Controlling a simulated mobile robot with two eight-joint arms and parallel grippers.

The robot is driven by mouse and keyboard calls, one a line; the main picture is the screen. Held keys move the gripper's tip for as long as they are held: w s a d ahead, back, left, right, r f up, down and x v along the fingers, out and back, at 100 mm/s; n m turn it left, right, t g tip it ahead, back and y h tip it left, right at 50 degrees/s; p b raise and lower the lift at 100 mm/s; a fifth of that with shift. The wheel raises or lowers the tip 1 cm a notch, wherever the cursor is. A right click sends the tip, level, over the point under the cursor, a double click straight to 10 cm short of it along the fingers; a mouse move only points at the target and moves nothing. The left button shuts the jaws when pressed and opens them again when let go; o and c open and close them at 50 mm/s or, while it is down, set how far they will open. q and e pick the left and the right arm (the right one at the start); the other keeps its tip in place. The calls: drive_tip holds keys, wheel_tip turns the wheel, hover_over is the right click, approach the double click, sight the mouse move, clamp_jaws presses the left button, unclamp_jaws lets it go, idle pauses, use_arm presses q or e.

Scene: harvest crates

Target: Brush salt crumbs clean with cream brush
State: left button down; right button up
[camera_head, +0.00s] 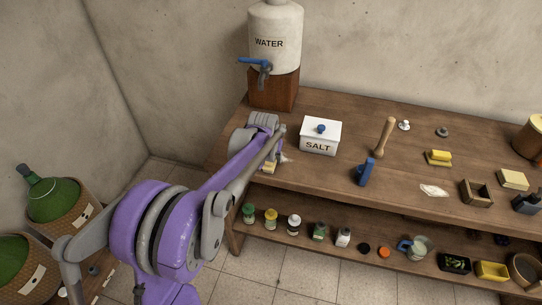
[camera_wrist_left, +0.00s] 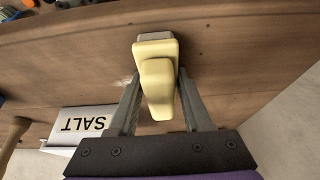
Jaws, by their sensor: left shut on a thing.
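My left gripper (camera_wrist_left: 157,88) is shut on the cream brush (camera_wrist_left: 157,75), with one finger on each side of its body. The brush has pale grey bristles at its far end, over the wooden bench. In the head view only a small part of the brush (camera_head: 269,169) shows past my arm, near the bench's front edge. White salt crumbs (camera_wrist_left: 126,80) lie on the wood beside the brush; they also show in the head view (camera_head: 286,158). Contact between bristles and wood cannot be told. My right gripper is out of view.
The white SALT box (camera_head: 319,138) stands close by on the bench (camera_head: 340,172). The water tank (camera_head: 276,38) is behind. A blue-headed wooden-handled tool (camera_head: 366,172), a yellow brush-like block (camera_head: 438,158) and another white patch (camera_head: 434,190) lie right. Bottles stand on the lower shelf.

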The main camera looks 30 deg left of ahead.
use_arm(q)
wheel_tip(320, 180, up, 3)
drive_tip(key=shift+s+f+p, duration=0.1)
drive_tip(key=shift+s+p, duration=0.05)
drive_tip(key=shift+p, duration=0.5)
drive_tip(key=shift+w+r+p, duration=0.3)
drive_tip(key=shift+r+p, duration=0.15)
drive_tip(key=shift+r, duration=0.1)
wheel_tip(320, 180, up, 2)
drive_tip(key=shift+s+r+p, duration=0.15)
drive_tip(key=shift+r+p, duration=0.1)
drive_tip(key=shift+p, duration=0.4)
drive_tip(key=shift+r+p, duration=0.45)
drive_tip(key=shift+r, duration=0.4)
